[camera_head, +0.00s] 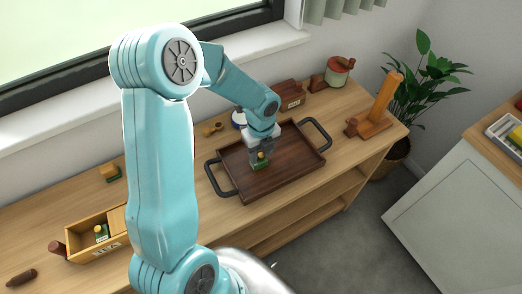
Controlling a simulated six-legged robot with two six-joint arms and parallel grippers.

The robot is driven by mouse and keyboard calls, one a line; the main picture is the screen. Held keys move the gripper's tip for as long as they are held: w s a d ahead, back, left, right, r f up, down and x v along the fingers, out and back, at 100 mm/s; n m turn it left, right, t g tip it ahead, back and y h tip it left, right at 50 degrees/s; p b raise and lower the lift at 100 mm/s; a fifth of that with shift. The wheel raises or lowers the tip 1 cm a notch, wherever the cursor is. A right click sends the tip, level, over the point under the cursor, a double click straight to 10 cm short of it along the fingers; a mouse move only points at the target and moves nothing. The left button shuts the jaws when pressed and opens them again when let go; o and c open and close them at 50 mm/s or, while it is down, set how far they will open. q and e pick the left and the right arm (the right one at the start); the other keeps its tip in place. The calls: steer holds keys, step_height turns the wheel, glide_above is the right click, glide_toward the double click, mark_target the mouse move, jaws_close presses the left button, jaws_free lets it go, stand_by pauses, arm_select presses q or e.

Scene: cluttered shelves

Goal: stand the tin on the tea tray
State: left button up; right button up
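The tea tray (290,150) is dark brown wood with a black handle at each end, and it lies on the wooden shelf top. My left gripper (261,155) points down over the tray's left-middle part. My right gripper is not in view.
A wooden box (86,255) with a small green item inside stands at the left front. A red-brown box (291,95), a round canister (338,71) and an orange wooden stand (378,118) are beyond the tray. The tray's right half is clear.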

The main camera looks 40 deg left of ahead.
mark_target(261, 155)
arm_select(q)
steer(key=shift+r, duration=0.1)
step_height(261, 155, up, 12)
steer(key=p, duration=0.1)
steer(key=shift+r, duration=0.15)
stand_by(0.4)
steer(key=shift+s, duration=0.1)
stand_by(0.4)
